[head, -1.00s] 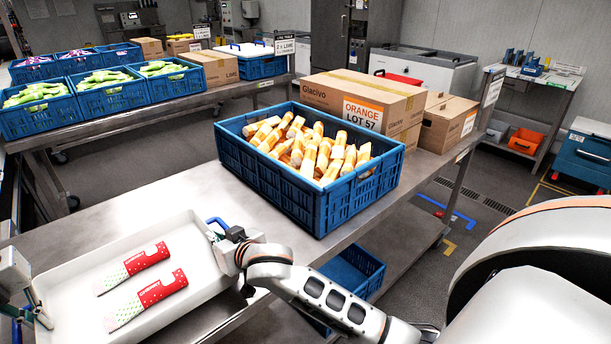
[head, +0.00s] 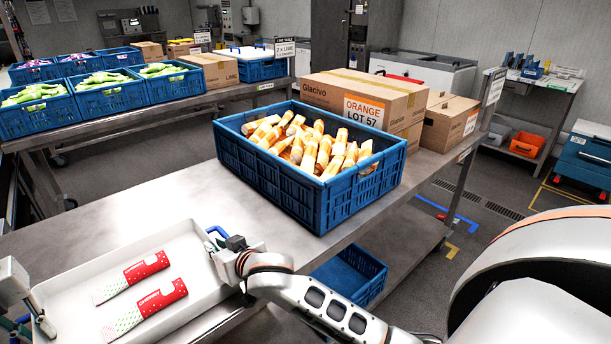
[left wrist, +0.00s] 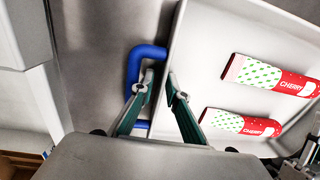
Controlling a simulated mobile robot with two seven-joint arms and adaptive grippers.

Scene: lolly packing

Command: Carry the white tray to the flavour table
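The white tray (head: 208,272) lies at the lower left in the head view, with blue handles at its ends. Two red, white and green cherry lollies (head: 148,306) lie in it. My right gripper (head: 226,243) is at the right-hand blue handle (head: 214,231) and looks shut on it; its fingertips are partly hidden. My left gripper (left wrist: 159,82) is over the other blue handle (left wrist: 133,68), beside the tray wall, in the left wrist view. Its fingertips are a little apart, and I cannot tell whether they clamp the handle. The tray also shows there (left wrist: 205,85).
A blue crate of orange lollies (head: 300,200) stands on the steel table (head: 170,190) beyond the tray. Cardboard boxes (head: 335,93) stand behind it. A back table (head: 120,125) holds blue crates of green lollies and a "2 x LIME" sign (head: 285,47).

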